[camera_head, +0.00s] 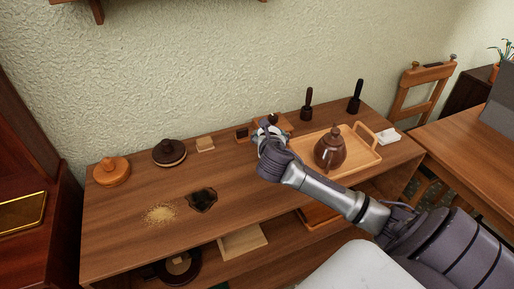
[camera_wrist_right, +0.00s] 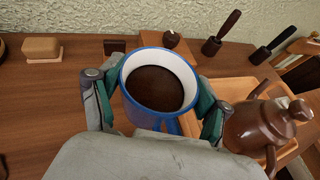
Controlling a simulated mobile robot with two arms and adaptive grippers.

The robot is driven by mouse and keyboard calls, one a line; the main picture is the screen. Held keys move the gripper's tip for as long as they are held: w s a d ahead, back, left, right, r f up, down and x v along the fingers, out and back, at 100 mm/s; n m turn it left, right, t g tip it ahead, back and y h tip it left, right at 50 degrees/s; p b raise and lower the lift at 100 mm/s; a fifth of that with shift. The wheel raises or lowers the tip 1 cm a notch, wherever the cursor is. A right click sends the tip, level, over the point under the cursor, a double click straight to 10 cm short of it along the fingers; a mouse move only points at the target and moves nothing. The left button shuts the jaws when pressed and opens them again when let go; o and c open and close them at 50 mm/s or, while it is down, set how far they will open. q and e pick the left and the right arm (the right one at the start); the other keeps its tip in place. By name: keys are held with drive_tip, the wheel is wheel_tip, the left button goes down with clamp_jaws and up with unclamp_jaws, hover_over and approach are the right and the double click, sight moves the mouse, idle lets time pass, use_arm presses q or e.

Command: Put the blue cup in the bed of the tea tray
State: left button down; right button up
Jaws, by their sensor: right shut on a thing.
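The blue cup (camera_wrist_right: 160,82) shows in the right wrist view, with a white inside and dark brown contents. It is upright between the fingers of my right gripper (camera_wrist_right: 152,108), which is shut on it. In the head view my right gripper (camera_head: 268,138) is over the wooden table at the left end of the tea tray, and its wrist hides the cup. The tea tray (camera_head: 366,163) is light wood with a brown teapot (camera_head: 330,150) standing in it. In the wrist view the tray (camera_wrist_right: 238,88) lies just right of and behind the cup. My left gripper is not in view.
The table's middle front is clear.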

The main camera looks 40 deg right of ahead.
drive_tip(key=w+f, duration=0.1)
drive_tip(key=f, duration=0.1)
drive_tip(key=w+a+f, duration=0.1)
drive_tip(key=w+f, duration=0.1)
drive_tip(key=w+a+f, duration=0.1)
drive_tip(key=f, duration=0.2)
drive_tip(key=shift+w+a, duration=0.15)
drive_tip(key=shift+w, duration=0.1)
drive_tip(key=o, duration=1.1)
drive_tip(key=shift+f, duration=0.1)
drive_tip(key=o, duration=0.4)
drive_tip(key=shift+c, duration=0.2)
